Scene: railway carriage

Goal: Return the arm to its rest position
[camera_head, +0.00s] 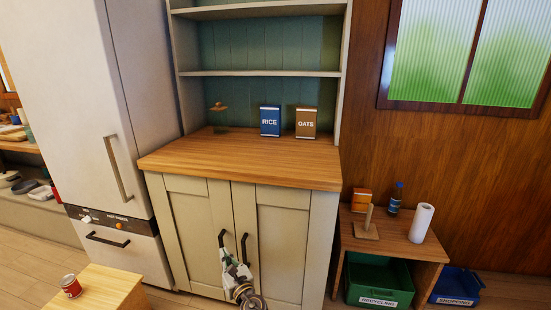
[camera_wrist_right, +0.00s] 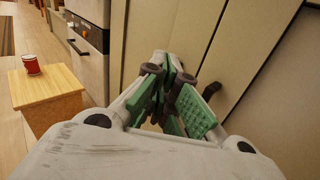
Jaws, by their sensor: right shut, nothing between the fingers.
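My right gripper (camera_head: 231,262) is in front of the cream cabinet doors (camera_head: 280,230), by the lower ends of their two dark handles. In the right wrist view its green-padded fingers (camera_wrist_right: 172,92) are shut with nothing held. A dark handle (camera_wrist_right: 212,90) shows just beyond the fingers; I cannot tell whether they touch it. My left gripper is not in view.
A wooden counter (camera_head: 240,165) above the doors holds a blue rice box (camera_head: 270,121) and a brown oats box (camera_head: 306,123). A low wooden block (camera_head: 110,285) bears a red can (camera_head: 71,286). A side table (camera_head: 390,240) with bins below stands at right.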

